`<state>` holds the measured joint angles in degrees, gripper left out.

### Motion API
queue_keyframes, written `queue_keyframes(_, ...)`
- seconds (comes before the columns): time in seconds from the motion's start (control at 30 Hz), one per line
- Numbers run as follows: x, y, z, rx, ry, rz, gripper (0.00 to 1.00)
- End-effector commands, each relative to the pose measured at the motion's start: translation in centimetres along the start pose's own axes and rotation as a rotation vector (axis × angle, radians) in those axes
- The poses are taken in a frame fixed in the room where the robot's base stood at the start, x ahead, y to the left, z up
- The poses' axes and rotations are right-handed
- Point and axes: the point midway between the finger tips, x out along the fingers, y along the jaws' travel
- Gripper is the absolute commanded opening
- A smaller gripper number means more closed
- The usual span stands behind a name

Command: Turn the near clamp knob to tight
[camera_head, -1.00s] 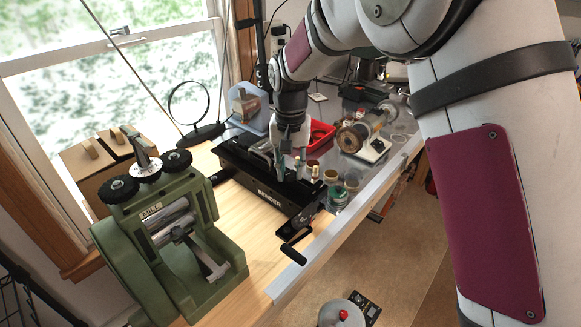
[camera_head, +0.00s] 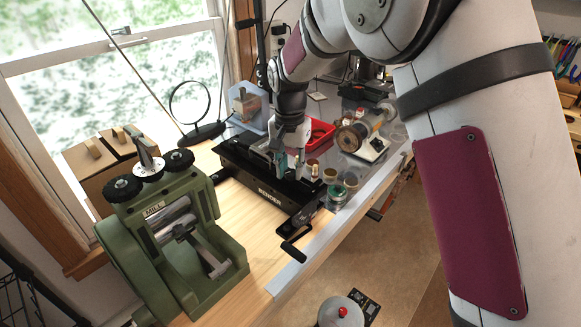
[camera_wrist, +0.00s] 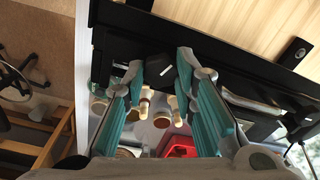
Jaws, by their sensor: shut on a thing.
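The black bender (camera_head: 262,180) lies on the bench, with its white label facing me. My gripper (camera_head: 290,172) reaches down to the bender's top near its right end. In the wrist view my gripper (camera_wrist: 160,62) has its teal-padded fingers on either side of a small black clamp knob (camera_wrist: 160,72) on the bender's edge. The fingers are shut on this knob. In the head view the fingers largely hide the knob, and its tightness cannot be read.
A green rolling mill (camera_head: 175,240) stands at the near left of the bench. A crank handle (camera_head: 296,240) sticks out at the bender's near side. Small jars (camera_head: 337,193), a red tray (camera_head: 322,132) and a spool (camera_head: 352,137) stand to the right.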

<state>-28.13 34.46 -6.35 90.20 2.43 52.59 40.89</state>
Motion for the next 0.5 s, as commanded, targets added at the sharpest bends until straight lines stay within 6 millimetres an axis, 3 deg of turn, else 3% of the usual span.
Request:
queue_keyframes(0.03, -0.02, -0.19, 0.06, -0.002, 0.000, -0.003, 0.00)
queue_keyframes(0.07, -0.02, -0.19, 0.06, -0.002, 0.000, -0.003, 0.32)
queue_keyframes(0.13, -0.02, -0.17, 0.05, -0.002, 0.001, -0.003, 0.46)
queue_keyframes(0.5, -0.40, -0.08, -0.01, -0.001, 0.001, -0.002, 0.46)
